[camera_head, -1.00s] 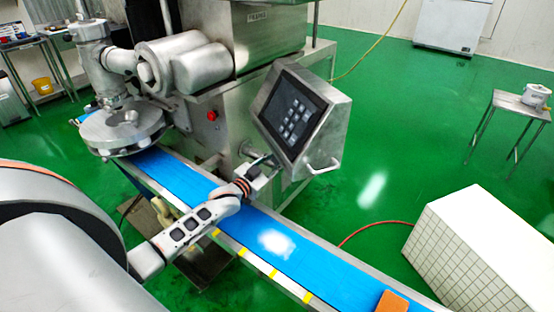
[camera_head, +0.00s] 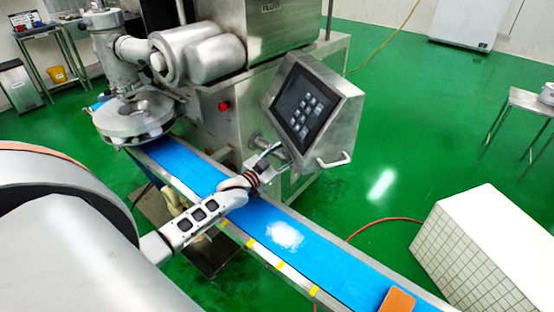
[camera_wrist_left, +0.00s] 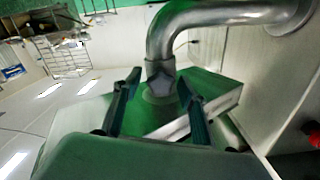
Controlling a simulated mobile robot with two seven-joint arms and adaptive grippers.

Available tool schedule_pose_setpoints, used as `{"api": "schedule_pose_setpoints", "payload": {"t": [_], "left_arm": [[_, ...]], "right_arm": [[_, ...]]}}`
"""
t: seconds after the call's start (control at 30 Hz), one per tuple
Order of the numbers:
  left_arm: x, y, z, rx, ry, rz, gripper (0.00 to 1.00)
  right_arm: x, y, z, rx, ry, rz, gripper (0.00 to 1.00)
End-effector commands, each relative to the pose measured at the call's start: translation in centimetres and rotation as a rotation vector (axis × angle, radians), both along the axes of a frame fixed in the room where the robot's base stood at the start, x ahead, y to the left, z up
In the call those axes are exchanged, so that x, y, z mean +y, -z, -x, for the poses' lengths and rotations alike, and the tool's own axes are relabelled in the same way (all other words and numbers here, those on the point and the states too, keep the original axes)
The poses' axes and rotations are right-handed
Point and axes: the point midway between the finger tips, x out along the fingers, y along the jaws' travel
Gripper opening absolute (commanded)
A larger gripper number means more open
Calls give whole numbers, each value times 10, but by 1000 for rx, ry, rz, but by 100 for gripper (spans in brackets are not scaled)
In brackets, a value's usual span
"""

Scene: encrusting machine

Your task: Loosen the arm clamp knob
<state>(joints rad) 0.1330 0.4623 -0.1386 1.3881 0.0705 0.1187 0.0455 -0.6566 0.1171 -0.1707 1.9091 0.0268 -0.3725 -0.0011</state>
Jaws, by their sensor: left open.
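In the left wrist view, a grey lobed knob (camera_wrist_left: 163,80) sits at the lower end of a bent steel support pipe (camera_wrist_left: 190,18), by the green-tinted reflective panel housing. My left gripper (camera_wrist_left: 158,84) is open, with one dark finger on each side of the knob. I cannot tell whether the fingers touch it. In the head view, my left gripper (camera_head: 270,156) is at the lower left of the tilted control panel (camera_head: 302,110), by its support arm. The knob is too small or hidden to make out there. My right gripper is not in view.
A blue conveyor belt (camera_head: 335,265) runs under my left arm, with a white powdery patch and an orange block (camera_head: 397,301) on it. The steel machine (camera_head: 205,60) stands behind. A white tiled block (camera_head: 480,250) stands at right. The green floor between is mostly open.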

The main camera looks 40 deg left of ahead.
Motion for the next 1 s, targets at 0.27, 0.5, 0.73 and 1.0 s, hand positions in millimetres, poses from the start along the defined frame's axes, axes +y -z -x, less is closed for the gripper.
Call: {"api": "schedule_pose_setpoints", "payload": {"t": [0.27, 0.5, 0.73, 1.0], "left_arm": [[4, 2, 45, 3, 0, 0, 42], [7, 1, 87, 3, 0, 0, 42], [9, 1, 110, 2, -1, 0, 42], [10, 0, 115, 1, 0, 0, 42]], "right_arm": [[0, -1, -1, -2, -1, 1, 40], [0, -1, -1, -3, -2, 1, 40], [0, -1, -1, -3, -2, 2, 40], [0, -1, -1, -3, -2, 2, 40]]}}
